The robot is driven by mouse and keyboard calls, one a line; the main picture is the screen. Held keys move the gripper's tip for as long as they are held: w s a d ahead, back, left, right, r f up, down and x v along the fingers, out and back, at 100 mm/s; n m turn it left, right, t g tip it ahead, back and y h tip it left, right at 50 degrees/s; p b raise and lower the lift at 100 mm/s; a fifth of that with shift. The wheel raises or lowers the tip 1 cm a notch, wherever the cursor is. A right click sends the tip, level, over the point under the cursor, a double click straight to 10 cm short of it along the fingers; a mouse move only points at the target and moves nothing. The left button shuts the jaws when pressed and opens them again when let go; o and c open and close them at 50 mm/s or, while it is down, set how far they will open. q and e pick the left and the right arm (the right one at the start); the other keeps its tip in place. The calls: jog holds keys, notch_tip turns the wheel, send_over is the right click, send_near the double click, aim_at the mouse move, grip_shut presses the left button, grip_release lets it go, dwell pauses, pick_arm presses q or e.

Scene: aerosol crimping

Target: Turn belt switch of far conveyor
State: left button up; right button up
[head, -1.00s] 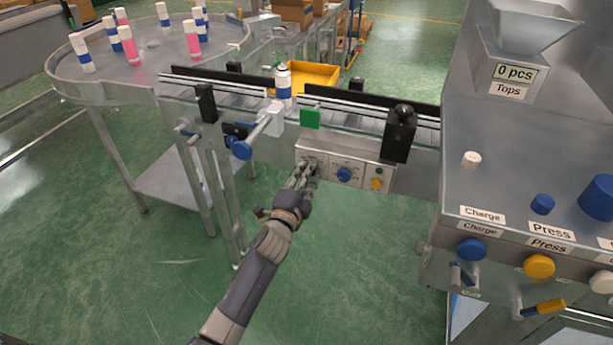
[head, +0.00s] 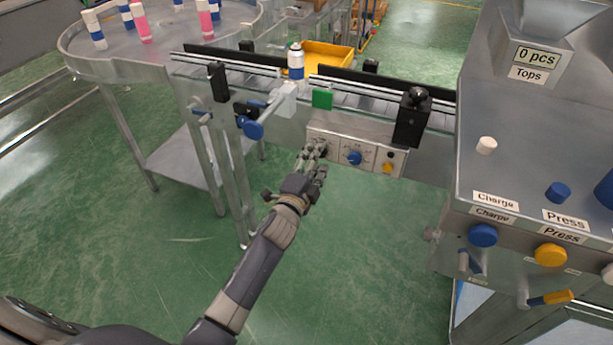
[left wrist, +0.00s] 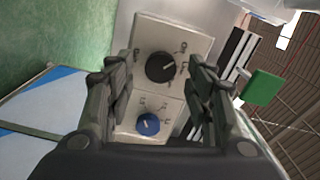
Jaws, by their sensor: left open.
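The conveyor's control box (head: 373,150) is on the front of the belt frame. It has a blue knob (head: 354,158) in its middle and a yellow button (head: 388,168) at its right. In the left wrist view a black rotary switch (left wrist: 160,67) sits on a light plate, with the blue knob (left wrist: 148,124) below it. My left gripper (head: 313,156) is at the left end of the box, partly hiding the switch in the head view. In the left wrist view its open fingers (left wrist: 160,88) stand on either side of the black switch, apart from it. My right gripper is not in view.
A white-and-blue can (head: 296,62) stands on the conveyor. The press machine (head: 530,140) fills the right side. Open floor lies below the box.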

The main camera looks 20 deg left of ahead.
pick_arm(q)
jog(key=s, duration=1.1)
jog(key=shift+a, duration=0.2)
jog(key=shift+f, duration=0.1)
jog(key=s+f+n+g, duration=0.2)
jog(key=s+f+g, duration=0.15)
jog(key=f, duration=0.75)
jog(key=s+f+n+g, duration=0.2)
jog(key=s+f, duration=0.3)
jog(key=f, duration=0.5)
jog(key=s+f+n+g, duration=0.2)
jog(key=s+f, duration=0.2)
jog(key=f, duration=0.7)
jog(key=s+a+f+n+g, duration=0.1)
jog(key=s+f+n+g, duration=0.1)
jog(key=s+f, duration=0.5)
jog(key=s+a+f+n+g, duration=0.1)
jog(key=s+f+n+g, duration=0.2)
jog(key=s, duration=1.3)
jog(key=s+a+f+n+g, duration=0.1)
jog(key=s+f+g, duration=0.3)
jog(key=s+f, duration=0.6)
jog(key=shift+s+f+n+y+p, duration=0.35)
jog(key=shift+s+n, duration=0.45)
jog(key=shift+s, duration=0.2)
